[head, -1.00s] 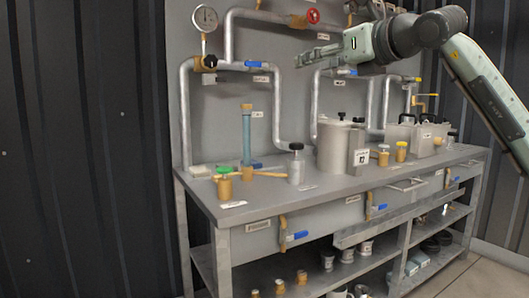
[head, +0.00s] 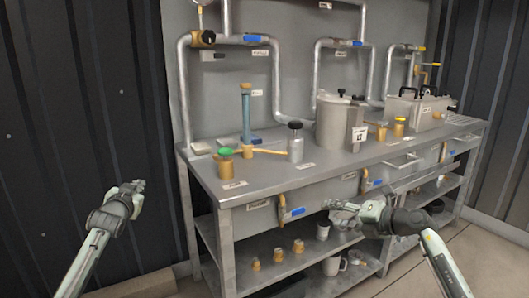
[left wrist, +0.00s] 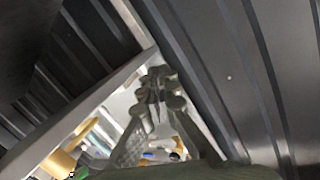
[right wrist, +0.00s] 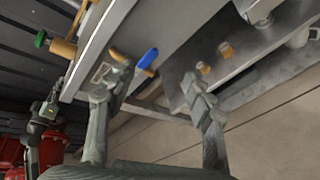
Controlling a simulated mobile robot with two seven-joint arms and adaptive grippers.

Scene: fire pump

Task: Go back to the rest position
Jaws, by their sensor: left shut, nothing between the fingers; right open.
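My left gripper (head: 134,187) is at the left of the head view, in front of the dark wall and left of the bench. In the left wrist view its fingertips (left wrist: 155,85) are together with nothing held. My right gripper (head: 338,212) is in front of the bench, below the tabletop's front edge, and apart from the drawers in the head view. In the right wrist view its two fingers (right wrist: 155,90) are spread wide with nothing between them.
The lower shelf holds several cups (head: 332,264). Pipes (head: 276,90) run up the back panel. Floor in front is clear.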

